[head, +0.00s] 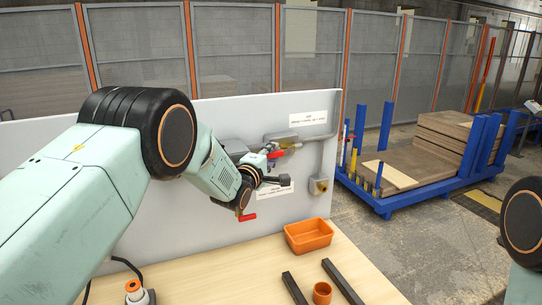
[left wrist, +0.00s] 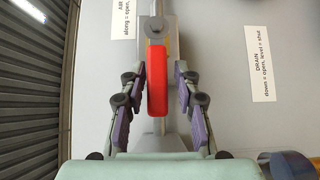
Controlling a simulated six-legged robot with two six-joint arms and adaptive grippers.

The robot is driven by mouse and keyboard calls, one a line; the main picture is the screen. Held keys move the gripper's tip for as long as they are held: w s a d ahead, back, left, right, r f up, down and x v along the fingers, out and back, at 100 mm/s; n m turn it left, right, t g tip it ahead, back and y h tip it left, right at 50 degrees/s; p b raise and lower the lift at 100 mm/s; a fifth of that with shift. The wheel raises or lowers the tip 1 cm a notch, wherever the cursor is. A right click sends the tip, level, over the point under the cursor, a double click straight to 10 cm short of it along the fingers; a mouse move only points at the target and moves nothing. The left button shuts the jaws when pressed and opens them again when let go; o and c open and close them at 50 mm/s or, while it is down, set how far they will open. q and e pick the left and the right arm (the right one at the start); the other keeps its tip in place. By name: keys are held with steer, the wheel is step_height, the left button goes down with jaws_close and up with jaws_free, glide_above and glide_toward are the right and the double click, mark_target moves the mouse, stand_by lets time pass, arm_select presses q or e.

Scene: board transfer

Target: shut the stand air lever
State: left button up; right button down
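The red air lever (left wrist: 157,80) stands out on the grey panel in the left wrist view, with its round pivot at the top. It lies along the pipe behind it. In the head view part of the red lever (head: 275,154) shows at the panel, beside my left gripper (head: 274,168). My left gripper (left wrist: 158,100) is open, with one purple-padded finger on each side of the lever. Gaps show between the fingers and the lever. My right gripper is not in view; only part of the right arm shows at the right edge.
A second red lever (head: 247,217) sits lower on the panel (head: 230,115), lying level. An AIR label (left wrist: 123,18) and a DRAIN label (left wrist: 262,77) are on the panel. The table (head: 250,275) below holds an orange bin (head: 308,236), dark bars (head: 343,281) and an orange cup (head: 322,293).

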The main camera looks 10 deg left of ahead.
arm_select(q)
steer(key=shift+s+r, duration=0.15)
steer(key=c, duration=0.3)
steer(key=shift+s+a, duration=0.1)
steer(key=shift+a, duration=0.15)
jaws_close()
steer(key=shift+d, duration=0.1)
steer(key=shift+r, duration=0.1)
